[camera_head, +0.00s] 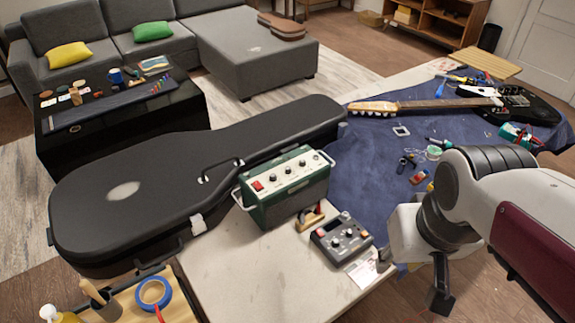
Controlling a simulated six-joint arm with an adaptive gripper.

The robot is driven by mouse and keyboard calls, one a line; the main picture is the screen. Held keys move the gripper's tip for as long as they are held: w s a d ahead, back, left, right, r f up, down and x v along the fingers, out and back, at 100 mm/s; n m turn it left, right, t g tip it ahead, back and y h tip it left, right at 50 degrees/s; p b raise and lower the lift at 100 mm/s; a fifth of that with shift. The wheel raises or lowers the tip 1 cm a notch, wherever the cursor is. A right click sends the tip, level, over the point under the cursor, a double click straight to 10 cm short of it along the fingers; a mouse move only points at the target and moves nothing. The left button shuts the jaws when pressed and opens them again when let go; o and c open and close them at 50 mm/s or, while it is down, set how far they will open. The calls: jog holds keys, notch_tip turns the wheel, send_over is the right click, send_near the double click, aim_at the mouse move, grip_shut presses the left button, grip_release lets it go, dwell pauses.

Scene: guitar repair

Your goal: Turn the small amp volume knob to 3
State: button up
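The small amp (295,208) is a dark green box with a pale top panel and metal handles at its ends. It stands on the light worktop beside the guitar case. Its panel has a red switch (258,186) and several dark knobs (288,170) in a row. Labels and the knobs' settings are too small to read, so I cannot tell which is the volume knob. My gripper (441,298) hangs at the lower right, beyond the worktop's edge and well apart from the amp. Only a dark finger part shows below my arm; its opening is not clear.
A grey pedal box (341,240) with knobs stands just right of the amp. A large black guitar case (130,192) lies to the left. A blue cloth (375,185) holds a guitar (440,103) and small tools. Blue tape (154,292) lies at the bottom left.

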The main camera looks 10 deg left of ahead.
jog(key=w+a+f+n+g, duration=0.1)
jog(key=w+a+f, duration=0.2)
jog(key=w+a, duration=0.65)
jog(key=m+t, duration=0.3)
send_near(288, 168)
jog(key=shift+w+a, duration=0.15)
jog(key=shift+f+g, duration=0.1)
jog(key=shift+g, duration=0.2)
jog(key=shift+x, duration=3.75)
grip_shut()
